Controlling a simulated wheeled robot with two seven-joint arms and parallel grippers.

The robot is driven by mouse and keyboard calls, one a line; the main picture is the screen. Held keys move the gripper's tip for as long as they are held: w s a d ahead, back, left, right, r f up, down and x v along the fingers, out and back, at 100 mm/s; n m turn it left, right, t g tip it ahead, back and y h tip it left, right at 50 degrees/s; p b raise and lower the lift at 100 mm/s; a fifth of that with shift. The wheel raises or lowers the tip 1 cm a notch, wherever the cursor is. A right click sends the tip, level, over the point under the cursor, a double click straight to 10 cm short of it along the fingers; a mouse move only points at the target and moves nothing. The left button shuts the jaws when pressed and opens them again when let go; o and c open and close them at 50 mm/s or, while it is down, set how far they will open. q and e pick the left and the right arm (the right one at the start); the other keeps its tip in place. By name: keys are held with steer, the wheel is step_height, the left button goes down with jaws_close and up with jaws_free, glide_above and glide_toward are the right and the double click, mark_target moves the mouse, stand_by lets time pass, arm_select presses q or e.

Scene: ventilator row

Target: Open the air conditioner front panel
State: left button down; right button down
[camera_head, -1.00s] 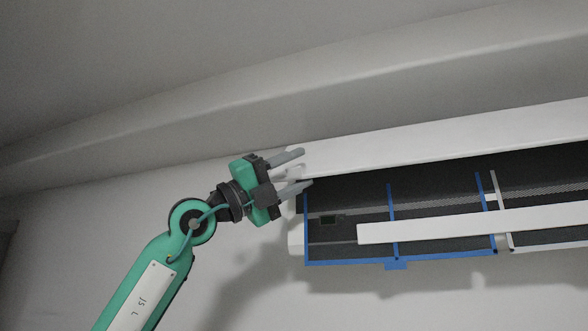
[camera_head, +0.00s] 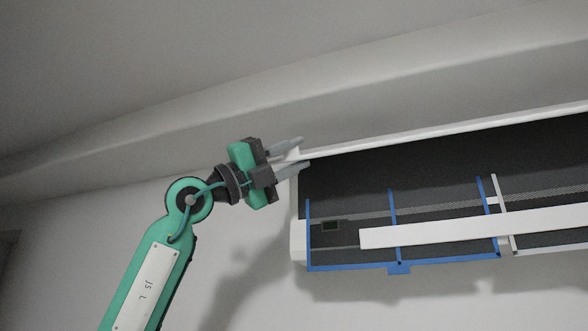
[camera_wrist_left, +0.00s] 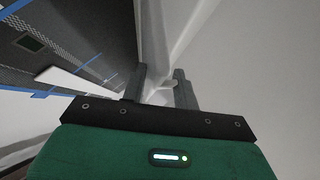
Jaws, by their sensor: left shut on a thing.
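The air conditioner (camera_head: 297,240) is mounted high on the wall at the right of the head view. Its white front panel (camera_head: 440,131) is swung up and shows nearly edge-on along the top, with the dark inside and blue-framed filters exposed below. My left gripper (camera_head: 300,153) is at the panel's left end, one finger above it and one below, shut on the panel's edge. In the left wrist view the two fingers (camera_wrist_left: 160,82) stand on either side of a small white part of the panel (camera_wrist_left: 172,30). My right gripper is not in view.
A white horizontal strip (camera_head: 450,229) crosses the front of the filters (camera_head: 400,267). The ceiling beam (camera_head: 300,105) runs just above the panel. The wall (camera_head: 130,220) left of the unit is bare.

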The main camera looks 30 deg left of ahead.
arm_select(q)
steer(key=c, duration=1.5)
jaws_free()
steer(key=shift+s+a+r, duration=0.1)
steer(key=shift+s+r, duration=0.15)
steer(key=shift+o, duration=1.3)
steer(key=shift+s, duration=0.1)
steer(key=shift+f, duration=0.15)
steer(key=shift+s+f+b, duration=0.2)
steer(key=shift+f+b, duration=0.15)
steer(key=shift+b, duration=0.05)
steer(key=b+v, duration=0.6)
steer(key=v, duration=0.7)
steer(key=shift+r, duration=0.15)
